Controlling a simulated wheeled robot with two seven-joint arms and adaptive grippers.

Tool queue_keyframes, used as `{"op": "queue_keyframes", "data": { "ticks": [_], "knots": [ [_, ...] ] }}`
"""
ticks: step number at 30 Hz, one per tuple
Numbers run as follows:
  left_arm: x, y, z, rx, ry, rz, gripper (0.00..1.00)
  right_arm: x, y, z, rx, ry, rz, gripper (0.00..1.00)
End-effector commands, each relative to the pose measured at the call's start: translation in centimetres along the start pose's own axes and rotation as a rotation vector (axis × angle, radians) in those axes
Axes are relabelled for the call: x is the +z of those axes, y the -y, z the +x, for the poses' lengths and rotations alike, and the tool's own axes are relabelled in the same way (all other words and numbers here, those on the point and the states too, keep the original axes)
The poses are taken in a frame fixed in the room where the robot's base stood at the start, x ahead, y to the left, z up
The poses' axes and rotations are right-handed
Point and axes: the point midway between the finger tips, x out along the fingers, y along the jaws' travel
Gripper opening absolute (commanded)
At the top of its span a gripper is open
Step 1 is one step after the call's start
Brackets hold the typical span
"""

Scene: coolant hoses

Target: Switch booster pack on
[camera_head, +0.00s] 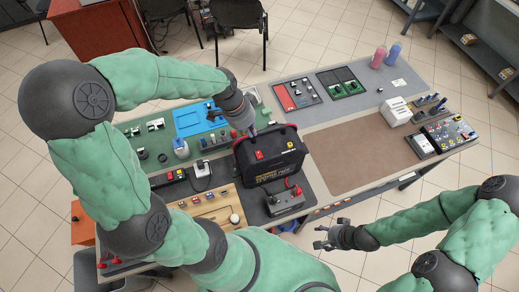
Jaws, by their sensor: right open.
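The booster pack (270,170) is a black box with yellow lettering and a handle on top, standing upright near the middle of the table. A red switch (259,155) sits on its upper left face, and a smaller red and yellow part (290,145) is to the right of it. My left gripper (252,131) reaches down at the pack's upper left rear edge, above and behind the red switch. Its fingers are small and partly hidden, so contact and opening are unclear. My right gripper (322,237) is open and empty in front of the table.
The brown mat (355,155) on the right is clear.

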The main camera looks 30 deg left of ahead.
Motion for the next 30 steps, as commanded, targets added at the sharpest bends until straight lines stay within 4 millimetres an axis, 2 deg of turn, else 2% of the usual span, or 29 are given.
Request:
{"op": "queue_keyframes", "data": {
  "ticks": [5, 18, 24, 30],
  "knots": [
    [0.1, -0.2, 2.2, 0.006, 0.004, -0.001, 0.0, 0.0, 0.1, -0.1, 0.0, 0.0, 0.0, 0.62],
    [0.2, -0.2, 10.3, 0.006, 0.003, 0.0, 0.0, 0.0, 0.2, -0.4, 0.0, 0.0, 0.0, 0.62],
    [0.9, -0.3, 12.6, 0.003, 0.003, -0.001, 0.0, 0.0, 0.2, -0.6, 0.0, 0.0, 0.0, 0.62],
    [1.2, -0.4, 13.4, 0.002, 0.001, -0.001, 0.0, 0.0, 0.2, -0.6, 0.0, 0.0, 0.0, 0.62]
  ]
}}
